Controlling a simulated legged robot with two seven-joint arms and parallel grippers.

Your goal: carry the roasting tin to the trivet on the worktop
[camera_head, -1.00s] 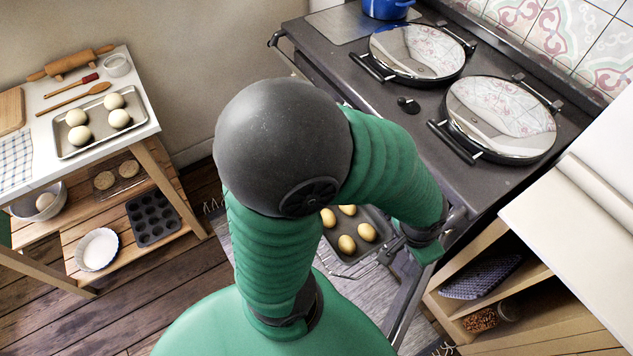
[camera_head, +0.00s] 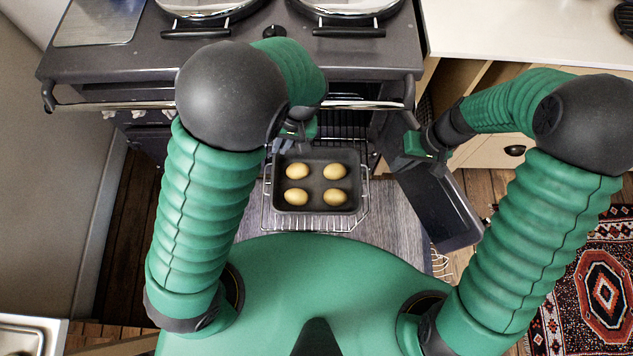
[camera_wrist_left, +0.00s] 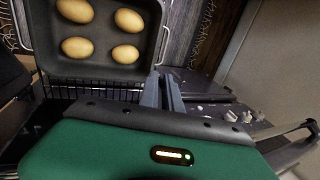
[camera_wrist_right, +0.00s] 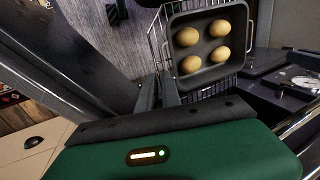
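The dark roasting tin (camera_head: 316,208) holds several golden round pieces and sits on a wire rack (camera_head: 364,205) pulled out in front of the range. It also shows in the left wrist view (camera_wrist_left: 97,69) and the right wrist view (camera_wrist_right: 205,79). My left gripper (camera_head: 290,143) is by the tin's far left corner. Its fingers (camera_wrist_left: 164,92) look close together; whether the rim is between them is unclear. My right gripper (camera_head: 417,148) is right of the tin, apart from it. Its fingers (camera_wrist_right: 158,92) show a narrow gap with nothing between. A dark round item (camera_head: 628,18), possibly the trivet, is cut off at the right.
The open oven door (camera_head: 447,215) stands right of the rack, close to my right gripper. The range's front rail (camera_head: 345,106) runs above the oven mouth. The pale worktop (camera_head: 500,32) at the upper right is mostly clear. A patterned rug (camera_head: 600,285) lies at the right.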

